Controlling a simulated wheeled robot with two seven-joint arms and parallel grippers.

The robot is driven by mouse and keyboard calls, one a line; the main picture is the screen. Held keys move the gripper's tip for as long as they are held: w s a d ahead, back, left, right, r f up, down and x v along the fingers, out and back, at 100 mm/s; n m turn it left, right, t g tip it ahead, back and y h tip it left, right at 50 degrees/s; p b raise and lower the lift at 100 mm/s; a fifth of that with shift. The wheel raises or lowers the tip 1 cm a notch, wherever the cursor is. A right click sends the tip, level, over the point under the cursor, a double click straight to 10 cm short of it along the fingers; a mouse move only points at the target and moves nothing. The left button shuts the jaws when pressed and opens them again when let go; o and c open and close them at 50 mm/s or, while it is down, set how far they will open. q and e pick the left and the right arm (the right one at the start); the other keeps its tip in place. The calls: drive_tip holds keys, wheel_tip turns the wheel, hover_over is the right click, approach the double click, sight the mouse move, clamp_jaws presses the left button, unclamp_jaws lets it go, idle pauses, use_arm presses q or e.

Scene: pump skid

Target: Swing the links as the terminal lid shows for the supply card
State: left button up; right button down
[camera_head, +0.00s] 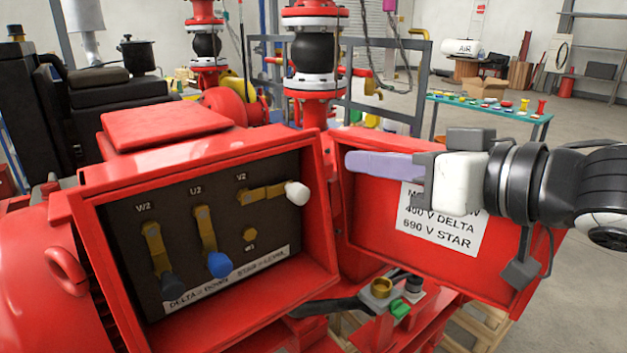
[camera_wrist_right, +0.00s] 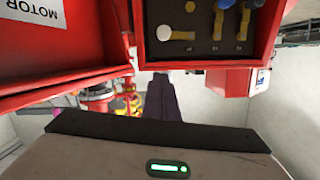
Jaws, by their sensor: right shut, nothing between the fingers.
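The open red terminal box (camera_head: 322,215) has a dark panel with three brass links. The W2 link (camera_head: 157,250) hangs down with a black knob. The U2 link (camera_head: 206,232) hangs down with a blue knob. The V2 link (camera_head: 262,194) lies level to the right with a white knob (camera_wrist_right: 163,33). A strip (camera_head: 225,281) reads delta down, star level. The lid (camera_head: 385,240) carries a label (camera_head: 440,220) reading 400 V delta, 690 V star. My right gripper (camera_head: 352,162) is shut and empty before the lid, right of the white knob. I see no supply card.
Red pipework (camera_head: 318,55) rises behind the box. Small parts, one green (camera_head: 400,309), sit below the lid. A table (camera_head: 490,118) with small items stands at the back right. The open lid bounds the space right of the panel.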

drive_tip(key=shift+r, duration=0.15)
drive_tip(key=w+a+f+p, duration=0.1)
drive_tip(key=w+a+f, duration=0.5)
drive_tip(key=w, duration=0.1)
drive_tip(key=shift+w+a, duration=0.15)
drive_tip(key=shift+a, duration=0.15)
idle(0.4)
drive_tip(key=shift+d+f, duration=0.1)
